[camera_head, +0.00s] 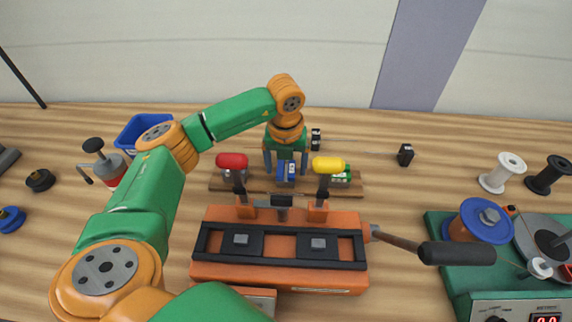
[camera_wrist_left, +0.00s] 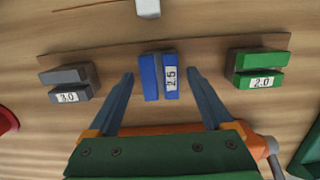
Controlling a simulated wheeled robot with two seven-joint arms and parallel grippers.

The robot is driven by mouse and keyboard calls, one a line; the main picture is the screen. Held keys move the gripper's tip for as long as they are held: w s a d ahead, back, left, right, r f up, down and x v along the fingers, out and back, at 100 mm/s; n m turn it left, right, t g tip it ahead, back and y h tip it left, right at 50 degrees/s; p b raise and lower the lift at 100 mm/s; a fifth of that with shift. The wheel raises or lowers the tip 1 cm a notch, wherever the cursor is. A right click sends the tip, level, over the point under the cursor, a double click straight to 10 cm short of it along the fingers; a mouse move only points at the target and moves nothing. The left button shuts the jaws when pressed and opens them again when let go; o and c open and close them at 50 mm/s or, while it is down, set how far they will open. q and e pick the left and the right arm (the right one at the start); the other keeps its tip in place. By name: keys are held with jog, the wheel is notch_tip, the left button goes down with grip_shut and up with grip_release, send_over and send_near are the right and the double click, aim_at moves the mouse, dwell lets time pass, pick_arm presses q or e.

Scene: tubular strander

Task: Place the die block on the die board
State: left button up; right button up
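The blue die block (camera_head: 285,171), labelled 2.5 in the left wrist view (camera_wrist_left: 150,77), sits on the wooden die board (camera_head: 222,183) between a grey block and a green block. My left gripper (camera_head: 286,163) reaches down over the board, with one finger on each side of the blue block. In the left wrist view the gripper (camera_wrist_left: 160,73) is open, with a gap between each finger and the block. The grey block (camera_wrist_left: 69,82) is labelled 3.0 and the green block (camera_wrist_left: 258,69) 2.0. My right gripper is not in view.
A blue bin (camera_head: 143,131) is behind left. A green machine (camera_head: 470,275) and spools are at right.

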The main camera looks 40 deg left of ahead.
pick_arm(q)
jog(key=shift+r, duration=0.6)
notch_tip(320, 180, up, 7)
jog(key=b, duration=0.1)
notch_tip(320, 180, up, 4)
jog(key=p, duration=0.1)
send_over(286, 176)
jog(key=shift+s+d, duration=0.1)
jog(key=shift+s, duration=0.15)
